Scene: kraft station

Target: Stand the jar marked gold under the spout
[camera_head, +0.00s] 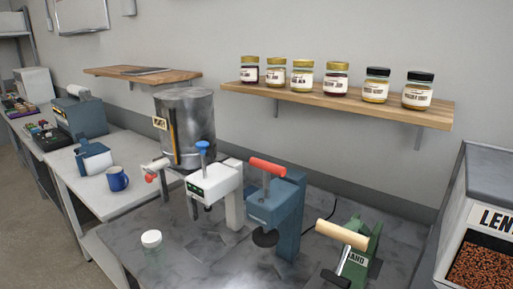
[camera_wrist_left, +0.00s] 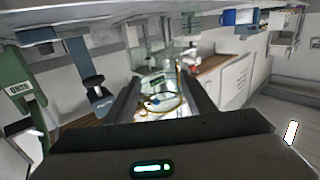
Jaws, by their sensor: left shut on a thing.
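My left gripper (camera_wrist_left: 160,103) shows only in the left wrist view, its dark fingers shut on a see-through, glass-like thing (camera_wrist_left: 160,101) with pale and yellow parts. I cannot read any mark on it or tell for sure whether it is a jar. In the head view a steel urn (camera_head: 186,130) stands on the grey worktop, with a red-ended tap (camera_head: 152,176) low on its left side. A small clear jar with a white lid (camera_head: 151,241) stands at the worktop's front. My right gripper is in neither view.
Several labelled jars with gold or black lids stand on a wall shelf (camera_head: 437,113). A white press (camera_head: 230,190), a blue press (camera_head: 290,215) and a green press (camera_head: 360,260) stand right of the urn. A blue mug (camera_head: 117,180) is on the left counter.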

